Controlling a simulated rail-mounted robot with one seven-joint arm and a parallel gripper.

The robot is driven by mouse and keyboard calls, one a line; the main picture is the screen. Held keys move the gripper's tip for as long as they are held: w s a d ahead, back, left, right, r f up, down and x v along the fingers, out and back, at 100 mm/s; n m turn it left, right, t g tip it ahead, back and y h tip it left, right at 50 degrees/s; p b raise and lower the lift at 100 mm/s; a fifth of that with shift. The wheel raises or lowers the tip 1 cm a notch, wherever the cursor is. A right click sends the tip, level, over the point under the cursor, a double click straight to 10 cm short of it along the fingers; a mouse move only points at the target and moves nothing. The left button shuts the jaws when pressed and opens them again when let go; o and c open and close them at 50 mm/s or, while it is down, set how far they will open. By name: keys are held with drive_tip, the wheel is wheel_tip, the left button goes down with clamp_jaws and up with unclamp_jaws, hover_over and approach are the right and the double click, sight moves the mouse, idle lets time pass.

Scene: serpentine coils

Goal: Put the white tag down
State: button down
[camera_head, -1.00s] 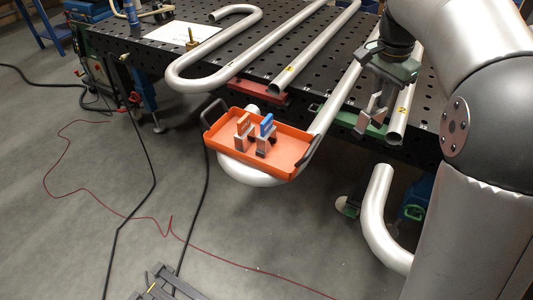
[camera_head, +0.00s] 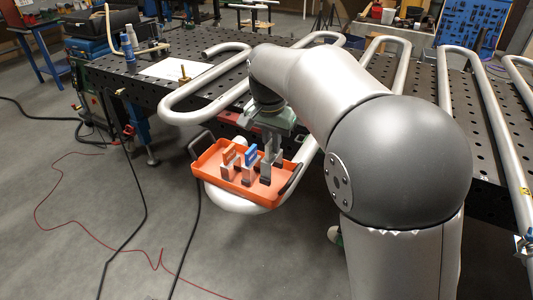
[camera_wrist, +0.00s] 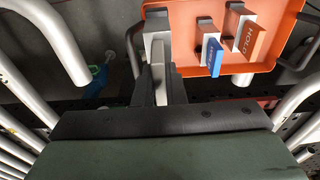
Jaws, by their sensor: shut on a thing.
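The white tag, a pale grey-white upright piece (camera_wrist: 159,84), is between the jaws of my gripper (camera_wrist: 158,72) in the wrist view. My gripper (camera_head: 270,150) is shut on it, pointing down over the right part of the orange tray (camera_head: 215,160). My fingers hide much of the tag. I cannot tell whether its foot touches the tray floor. A blue tag (camera_head: 250,156) and an orange tag (camera_head: 229,155) stand upright in the tray, left of my gripper. They also show in the wrist view, the blue tag (camera_wrist: 214,57) nearer than the orange tag (camera_wrist: 243,42).
The tray has dark handles (camera_head: 201,144) at its ends and sits over a bent pipe (camera_head: 232,202) beside the perforated table (camera_head: 150,87). Serpentine pipes (camera_head: 205,90) lie on the table. The tray's front left floor is bare.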

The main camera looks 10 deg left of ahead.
drive_tip(key=w+a+f+p, duration=0.1)
drive_tip(key=w+f, duration=0.4)
drive_tip(key=f, duration=0.4)
drive_tip(key=shift+w+a+p, duration=0.15)
drive_tip(key=shift+a+p, duration=0.15)
drive_tip(key=shift+p, duration=0.05)
drive_tip(key=shift+f, duration=0.15)
drive_tip(key=shift+f, duration=0.15)
drive_tip(key=c, duration=1.5)
unclamp_jaws()
wheel_tip(320, 180, up, 12)
drive_tip(key=s+b, duration=0.1)
drive_tip(key=shift+s+a, duration=0.15)
drive_tip(key=shift+s, duration=0.05)
